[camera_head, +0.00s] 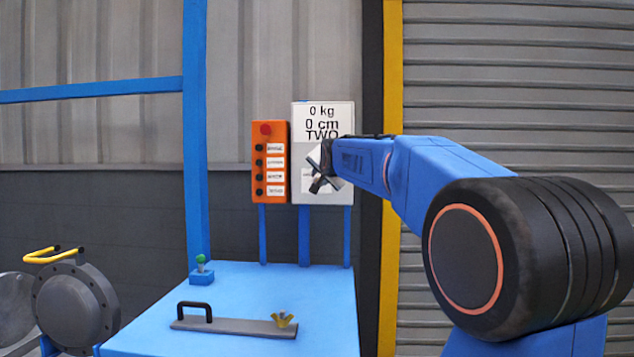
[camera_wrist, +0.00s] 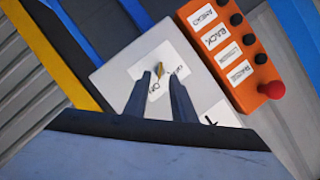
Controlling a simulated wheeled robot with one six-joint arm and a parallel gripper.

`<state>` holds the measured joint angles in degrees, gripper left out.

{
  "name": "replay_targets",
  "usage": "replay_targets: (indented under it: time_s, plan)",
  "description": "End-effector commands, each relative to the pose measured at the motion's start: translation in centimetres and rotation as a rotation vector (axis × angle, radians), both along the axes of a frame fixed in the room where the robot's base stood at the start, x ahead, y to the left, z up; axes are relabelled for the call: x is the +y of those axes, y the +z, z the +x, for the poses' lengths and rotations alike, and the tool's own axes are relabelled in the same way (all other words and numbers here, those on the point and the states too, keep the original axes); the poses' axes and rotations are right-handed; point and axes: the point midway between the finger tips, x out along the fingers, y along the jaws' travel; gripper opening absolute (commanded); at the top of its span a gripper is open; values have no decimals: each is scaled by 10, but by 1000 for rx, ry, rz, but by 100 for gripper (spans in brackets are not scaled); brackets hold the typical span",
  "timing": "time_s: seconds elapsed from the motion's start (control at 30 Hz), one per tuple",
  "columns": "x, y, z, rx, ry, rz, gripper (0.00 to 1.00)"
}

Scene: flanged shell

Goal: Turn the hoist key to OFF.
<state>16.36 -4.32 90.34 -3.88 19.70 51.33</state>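The hoist key (camera_wrist: 160,69) is a small brass-coloured piece on a white label of the pale grey panel (camera_wrist: 115,80). "ON" and what looks like "OFF" are printed beside it; which mark it points to is unclear. My gripper (camera_wrist: 161,76) is open, with its two dark fingers apart and their tips close to either side of the key. I cannot tell whether they touch it. In the head view my gripper (camera_head: 318,178) is in front of the lower part of the panel (camera_head: 340,192) and hides the key.
An orange button box (camera_head: 270,195) with a red button is beside the panel. A dark flanged shell (camera_head: 75,305) is at lower left.

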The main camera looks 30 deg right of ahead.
Motion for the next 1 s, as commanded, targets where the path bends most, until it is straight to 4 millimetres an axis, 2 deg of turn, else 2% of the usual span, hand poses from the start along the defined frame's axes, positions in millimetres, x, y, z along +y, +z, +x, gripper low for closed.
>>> replay_targets:
  time_s: [0.1, 0.3, 0.73, 0.77, 0.83, 1.0]
  plan:
    - [-6, -6, 18, 1, 0, 0, 23]
    - [-12, -11, 37, 1, 0, 0, 23]
    - [-14, -13, 44, 0, 0, 0, 23]
    - [-14, -13, 44, 0, 0, 0, 19]
    - [-14, -13, 44, 0, 0, 0, 2]
    - [-14, -13, 44, 0, 0, 0, 0]
